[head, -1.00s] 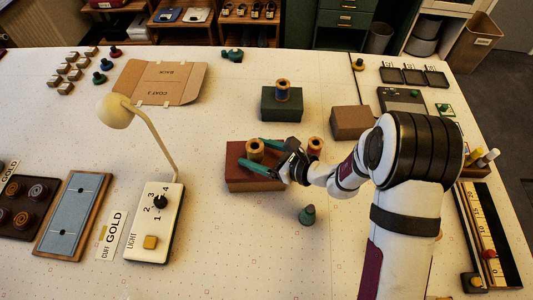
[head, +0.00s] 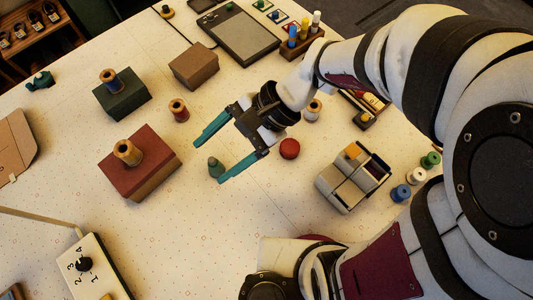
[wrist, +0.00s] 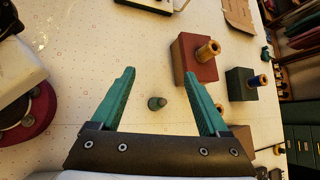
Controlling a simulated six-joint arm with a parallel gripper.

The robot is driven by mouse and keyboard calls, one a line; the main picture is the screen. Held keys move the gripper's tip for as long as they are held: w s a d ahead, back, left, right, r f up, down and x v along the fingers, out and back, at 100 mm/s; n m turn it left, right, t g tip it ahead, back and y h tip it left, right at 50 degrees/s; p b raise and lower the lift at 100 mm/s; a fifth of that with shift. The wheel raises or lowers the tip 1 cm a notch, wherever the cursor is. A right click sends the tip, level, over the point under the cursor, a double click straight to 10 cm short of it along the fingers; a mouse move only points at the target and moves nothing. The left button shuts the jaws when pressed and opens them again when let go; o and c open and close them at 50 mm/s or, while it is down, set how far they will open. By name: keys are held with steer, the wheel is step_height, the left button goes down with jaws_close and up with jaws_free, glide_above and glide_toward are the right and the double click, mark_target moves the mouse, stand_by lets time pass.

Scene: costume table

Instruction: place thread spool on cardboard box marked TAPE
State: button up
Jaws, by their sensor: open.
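A tan wooden thread spool (head: 127,153) stands upright on the red-brown box (head: 165,176); I see no TAPE lettering on any box. A spool with blue thread (head: 110,80) stands on the dark green box (head: 125,104). A brown cardboard box (head: 194,66) has a bare top. A reddish spool (head: 179,110) and a pale spool (head: 313,110) stand on the table. My gripper (head: 208,162) is open and empty, right of the red-brown box and apart from it. The wrist view shows the red-brown box (wrist: 192,65) and its spool (wrist: 208,51) beyond my right finger.
A small dark green cone-shaped piece (head: 216,168) stands near my fingertips. A red round piece (head: 289,148) and a grey-white compartment holder (head: 352,178) lie to the right. The lamp's control box (head: 92,270) is at lower left.

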steer(key=s+d+n+t+h, duration=0.2)
steer(key=s+d+h, duration=0.3)
steer(key=d, duration=1.1)
steer(key=shift+d+r+n+t+h, duration=0.3)
steer(key=shift+n+t+h, duration=0.1)
steer(key=shift+t+h, duration=0.55)
